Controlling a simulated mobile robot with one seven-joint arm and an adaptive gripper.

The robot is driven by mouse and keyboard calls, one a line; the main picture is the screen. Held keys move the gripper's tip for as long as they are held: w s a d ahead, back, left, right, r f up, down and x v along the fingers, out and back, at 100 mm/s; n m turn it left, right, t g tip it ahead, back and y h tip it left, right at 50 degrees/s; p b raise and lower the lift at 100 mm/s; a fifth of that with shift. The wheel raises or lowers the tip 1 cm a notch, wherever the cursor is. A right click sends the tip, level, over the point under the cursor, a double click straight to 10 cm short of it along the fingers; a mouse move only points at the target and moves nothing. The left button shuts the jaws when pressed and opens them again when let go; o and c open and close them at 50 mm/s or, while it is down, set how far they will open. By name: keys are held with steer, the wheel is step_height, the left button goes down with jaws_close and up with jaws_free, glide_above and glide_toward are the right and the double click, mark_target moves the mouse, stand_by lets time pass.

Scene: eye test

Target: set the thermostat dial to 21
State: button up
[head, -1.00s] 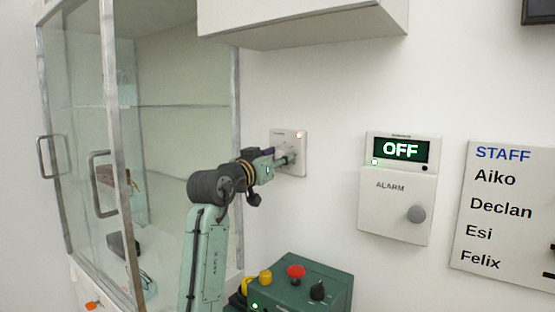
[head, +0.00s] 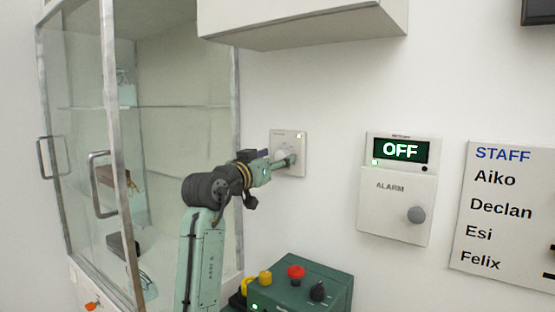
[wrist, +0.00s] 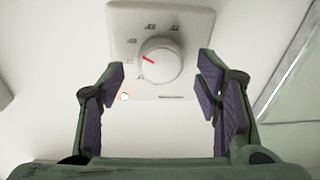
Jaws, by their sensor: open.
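The thermostat (head: 299,146) is a pale square plate on the wall; it also shows in the wrist view (wrist: 190,22), where it looks upside down. Its round white dial (wrist: 163,68) has a red pointer mark, aimed left and slightly up in the wrist view. Small numbers ring the dial, too blurred to read surely. My gripper (wrist: 162,76) is open and empty, with one purple-padded finger on either side of the dial and gaps showing between. In the head view my gripper (head: 281,160) partly covers the dial and plate.
A glass cabinet (head: 150,105) with handles stands left of my arm. A wall box (head: 310,35) hangs above. A green control box (head: 325,285) with knobs sits below. Right are the alarm panel (head: 385,212), its display reading OFF (head: 400,150), and a staff board (head: 500,240).

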steer(key=v, duration=1)
steer(key=shift+s+a, duration=0.25)
steer(key=shift+s, duration=0.1)
